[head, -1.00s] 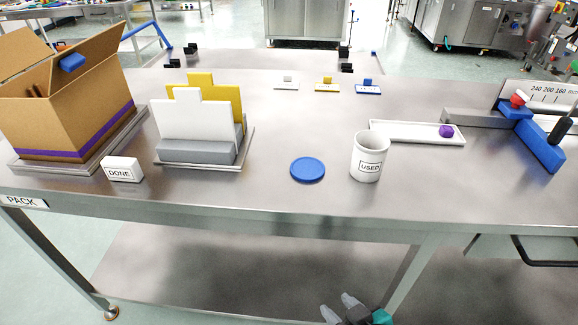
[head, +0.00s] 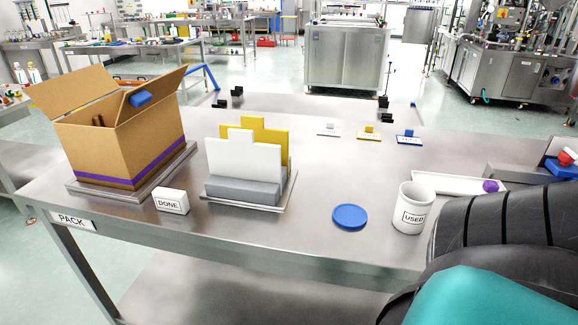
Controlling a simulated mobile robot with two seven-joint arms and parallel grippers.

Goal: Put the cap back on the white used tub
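The white tub labelled USED (head: 413,208) stands upright and open-topped near the front edge of the table. A round blue cap (head: 349,216) lies flat on the table just left of the tub, apart from it. A black and teal arm part of mine fills the lower right of the head view, in front of the table and close to the tub in the picture. No gripper fingers show, so neither gripper can be seen.
A rack with white and yellow boards (head: 243,170) stands left of the cap, beside a DONE block (head: 171,201) and an open cardboard box (head: 125,145). A white tray (head: 446,183) with a purple piece (head: 490,186) lies behind the tub. Bare table surrounds the cap.

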